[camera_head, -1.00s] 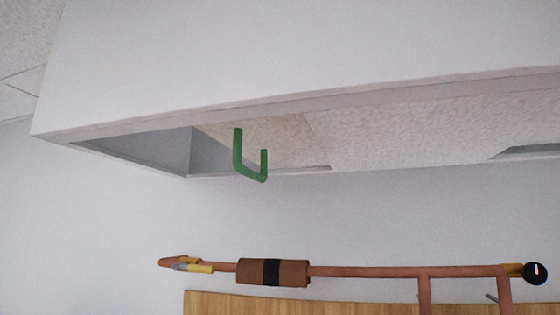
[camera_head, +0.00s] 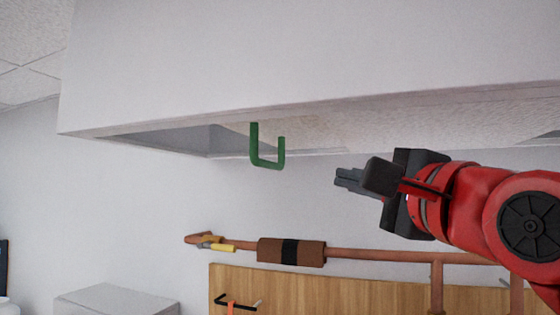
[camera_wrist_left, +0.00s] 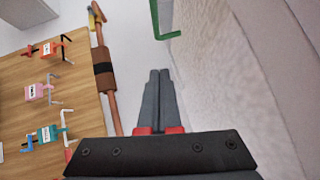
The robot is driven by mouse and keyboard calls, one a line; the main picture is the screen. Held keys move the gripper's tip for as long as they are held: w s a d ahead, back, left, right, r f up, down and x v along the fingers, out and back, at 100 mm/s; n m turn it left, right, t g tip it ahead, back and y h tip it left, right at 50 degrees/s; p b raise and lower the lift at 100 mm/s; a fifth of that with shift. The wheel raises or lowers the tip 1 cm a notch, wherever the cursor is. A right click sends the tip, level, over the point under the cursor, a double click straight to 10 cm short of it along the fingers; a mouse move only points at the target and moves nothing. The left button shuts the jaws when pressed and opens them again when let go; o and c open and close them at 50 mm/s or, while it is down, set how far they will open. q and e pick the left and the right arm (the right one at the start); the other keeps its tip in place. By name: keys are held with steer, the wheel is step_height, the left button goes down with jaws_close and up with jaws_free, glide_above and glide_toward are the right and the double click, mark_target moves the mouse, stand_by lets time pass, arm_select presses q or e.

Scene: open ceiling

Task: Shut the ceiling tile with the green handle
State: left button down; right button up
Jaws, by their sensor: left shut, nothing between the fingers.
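The green U-shaped handle (camera_head: 267,164) hangs below the speckled ceiling tile (camera_head: 315,132) in the head view. An open recess (camera_head: 175,138) shows left of the handle, in the underside of the white ceiling box. My left gripper (camera_head: 337,178) is shut and empty. It is right of the handle in the head view and a little lower, apart from it, fingers pointing left. In the left wrist view the shut fingers (camera_wrist_left: 158,76) point up towards the handle (camera_wrist_left: 156,18), which shows only partly at the top edge. My right gripper is not in view.
The white box side (camera_head: 300,60) borders the ceiling opening. Copper pipes with a brown sleeve (camera_head: 275,250) run along the wall below. A wooden tool board (camera_head: 350,294) and grey cabinet (camera_head: 115,299) stand lower. The space between handle and gripper is clear.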

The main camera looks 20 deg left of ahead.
arm_select(q)
steer(key=s, duration=0.1)
steer(key=p, duration=0.3)
glide_toward(275, 166)
steer(key=w+a+r, duration=0.1)
steer(key=w, duration=0.3)
steer(key=shift+w+a+r+p, duration=0.1)
steer(key=shift+a+p, duration=0.2)
steer(key=shift+a, duration=0.2)
steer(key=shift+w+a+r+p, duration=0.1)
steer(key=shift+a+p, duration=0.15)
steer(key=shift+a, duration=0.2)
steer(key=shift+a+f, duration=0.1)
steer(key=shift+a, duration=0.45)
steer(key=shift+d, duration=0.15)
